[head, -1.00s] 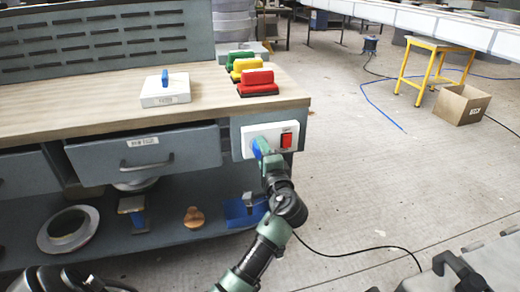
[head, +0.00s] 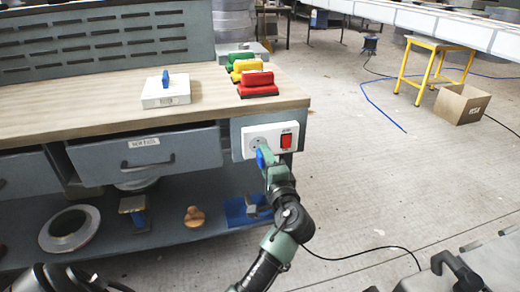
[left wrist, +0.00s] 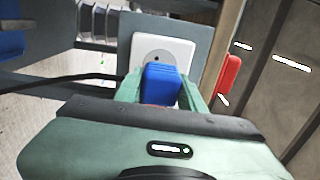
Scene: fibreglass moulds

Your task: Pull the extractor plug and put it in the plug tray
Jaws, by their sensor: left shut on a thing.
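The blue extractor plug (head: 261,158) is held between the fingers of my left gripper (head: 268,164), in front of the wall socket (head: 256,142). The socket's round face is now bare in the head view, and the plug appears out of it, a short way off. In the left wrist view the blue plug (left wrist: 161,86) sits between the green fingers, with the white socket plate (left wrist: 178,48) behind it. A flat white labelled block or tray (head: 165,95) with an upright blue piece lies on the bench top. I cannot read its label. My right gripper is not in view.
A red switch (head: 286,141) sits beside the socket. Red (head: 257,86), yellow (head: 247,66) and green blocks stand near the bench's right end. A drawer (head: 145,155) is left of the socket panel. A lower shelf holds a metal ring (head: 69,228) and a blue tray (head: 235,213).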

